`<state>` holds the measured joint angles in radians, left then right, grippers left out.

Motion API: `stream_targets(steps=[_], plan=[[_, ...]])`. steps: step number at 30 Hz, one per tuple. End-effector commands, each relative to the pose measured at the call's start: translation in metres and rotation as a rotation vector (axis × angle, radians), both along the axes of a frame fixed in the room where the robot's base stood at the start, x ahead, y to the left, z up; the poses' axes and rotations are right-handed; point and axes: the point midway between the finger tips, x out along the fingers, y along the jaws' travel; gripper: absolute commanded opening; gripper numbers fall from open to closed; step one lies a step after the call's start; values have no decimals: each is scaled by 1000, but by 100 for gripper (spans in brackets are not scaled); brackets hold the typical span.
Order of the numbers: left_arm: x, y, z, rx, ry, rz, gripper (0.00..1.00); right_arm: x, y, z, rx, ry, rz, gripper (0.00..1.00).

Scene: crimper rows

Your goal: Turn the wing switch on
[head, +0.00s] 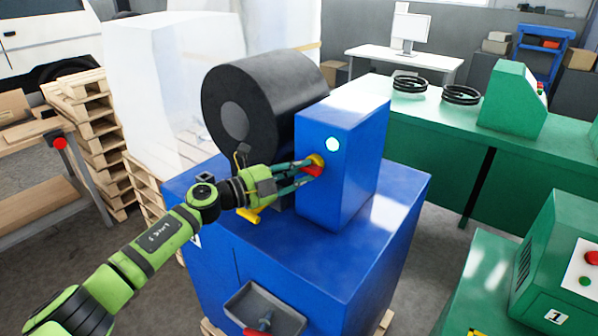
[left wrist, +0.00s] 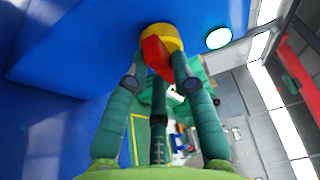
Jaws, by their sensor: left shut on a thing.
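The wing switch (head: 314,168) is a red wing on a yellow round base, on the front face of a blue box (head: 340,185). In the left wrist view the red wing (left wrist: 156,57) sits between my fingers, with the yellow base (left wrist: 163,38) behind it. The red wing is tilted in that view. My left gripper (head: 307,173) is shut on the wing. A round pale green lamp (head: 333,144) glows on the box beside the switch; it also shows in the left wrist view (left wrist: 219,39). My right gripper is not in view.
The blue box stands on a larger blue machine base (head: 400,215) beside a big black roll (head: 270,90). A grey tray (head: 262,305) sticks out at the machine's front. Green machines stand at right, stacked pallets (head: 85,125) at left.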

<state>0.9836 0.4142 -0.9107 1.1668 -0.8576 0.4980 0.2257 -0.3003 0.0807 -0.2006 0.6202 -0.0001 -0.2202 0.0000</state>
Motion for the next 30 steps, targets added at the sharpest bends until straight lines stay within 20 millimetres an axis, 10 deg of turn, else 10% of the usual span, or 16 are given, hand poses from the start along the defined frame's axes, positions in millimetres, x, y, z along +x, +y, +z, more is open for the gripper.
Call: stream_targets(steps=[7, 8, 10, 22, 30], plan=[[0, -1, 1, 2, -6, -2, 0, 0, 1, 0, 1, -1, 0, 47], [0, -1, 1, 2, -6, -2, 29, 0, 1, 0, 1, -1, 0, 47], [0, -1, 1, 2, -5, -2, 49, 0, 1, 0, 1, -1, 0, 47], [-2, 4, 0, 1, -2, 0, 49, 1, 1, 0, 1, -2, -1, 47], [-28, 47, -1, 5, -2, 2, 49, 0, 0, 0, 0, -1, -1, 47]])
